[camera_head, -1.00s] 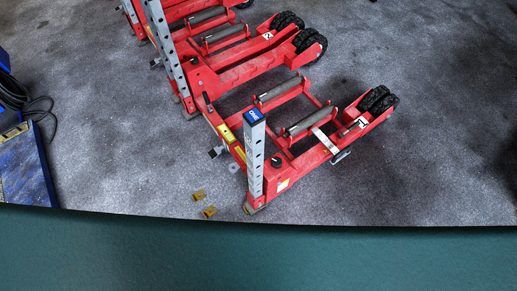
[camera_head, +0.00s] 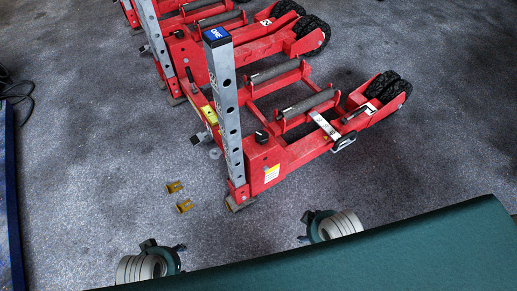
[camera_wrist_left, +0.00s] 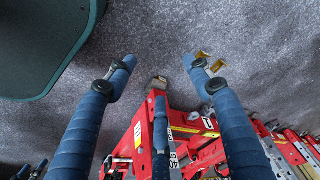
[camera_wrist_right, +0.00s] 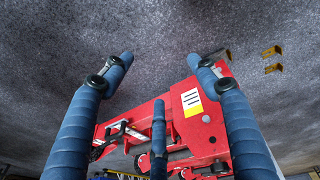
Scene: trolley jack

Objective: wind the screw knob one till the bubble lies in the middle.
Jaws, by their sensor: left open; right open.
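The jack marked one is a red frame (camera_head: 312,149) with an upright grey post (camera_head: 228,110) topped by a blue cap reading ONE. A small black knob (camera_head: 262,136) sits on the frame beside the post. A yellow level-like piece (camera_head: 208,115) is left of the post; its bubble is too small to make out. My left gripper (camera_head: 165,252) is low in the head view, in front of the jack and left of it. My right gripper (camera_head: 312,224) is in front of the jack, below its frame. Both are open and empty in the left wrist view (camera_wrist_left: 160,75) and right wrist view (camera_wrist_right: 159,75).
Two yellow brackets (camera_head: 179,196) lie on the grey floor left of the post. A second red jack (camera_head: 262,40) stands close behind. A blue object (camera_head: 12,200) stands at the left edge. The floor right of the jack is clear.

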